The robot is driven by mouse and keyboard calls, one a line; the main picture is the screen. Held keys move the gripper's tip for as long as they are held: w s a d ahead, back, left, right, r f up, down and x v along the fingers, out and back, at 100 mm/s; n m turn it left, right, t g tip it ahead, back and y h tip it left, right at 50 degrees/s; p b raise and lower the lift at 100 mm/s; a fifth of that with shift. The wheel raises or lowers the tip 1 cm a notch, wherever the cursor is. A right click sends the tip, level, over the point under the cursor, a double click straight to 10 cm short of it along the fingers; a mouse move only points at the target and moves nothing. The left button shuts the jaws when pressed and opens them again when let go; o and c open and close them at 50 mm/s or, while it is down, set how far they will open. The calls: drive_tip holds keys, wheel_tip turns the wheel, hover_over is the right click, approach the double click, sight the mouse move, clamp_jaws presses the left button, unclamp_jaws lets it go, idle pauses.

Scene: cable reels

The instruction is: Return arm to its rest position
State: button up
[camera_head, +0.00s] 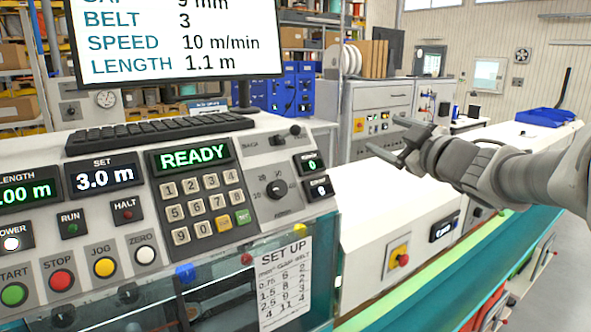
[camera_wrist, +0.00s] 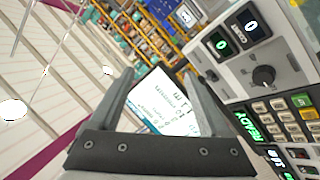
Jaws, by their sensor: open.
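My gripper (camera_head: 385,138) is at the right of the head view, at the end of my grey arm (camera_head: 510,175), which reaches in from the right edge. It is held in the air in front of the white machine housing, to the right of the control panel (camera_head: 200,190). Its two fingers are spread apart with nothing between them. In the wrist view my gripper (camera_wrist: 158,80) also shows open and empty, with the screen (camera_wrist: 165,105) visible behind the fingers. The wrist view is tilted, and the control panel fills its right side.
A large screen (camera_head: 180,42) stands above a black keyboard (camera_head: 155,132). The panel display (camera_head: 190,157) reads READY. A red and yellow switch (camera_head: 399,256) is on the white housing below my gripper. A teal strip (camera_head: 440,300) runs along the front. Open floor lies at right.

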drive_tip(key=s+d+f+m+g+h, duration=0.2)
drive_tip(key=s+f+m+h, duration=0.2)
drive_tip(key=s+m, duration=0.15)
drive_tip(key=s+d+f+m+g+h, duration=0.25)
drive_tip(key=s+f+m+h, duration=0.2)
drive_tip(key=s, duration=0.25)
drive_tip(key=s+a+f+m+g+y, duration=0.1)
drive_tip(key=s+a+f+g, duration=0.2)
drive_tip(key=s+f, duration=0.3)
drive_tip(key=s+a+f+g+y, duration=0.2)
drive_tip(key=s+a+f+g, duration=0.2)
drive_tip(key=s, duration=0.7)
wheel_tip(320, 180, down, 2)
drive_tip(key=shift+s+a+f+m, duration=0.15)
drive_tip(key=shift+a+m, duration=0.25)
drive_tip(key=shift+a, duration=0.6)
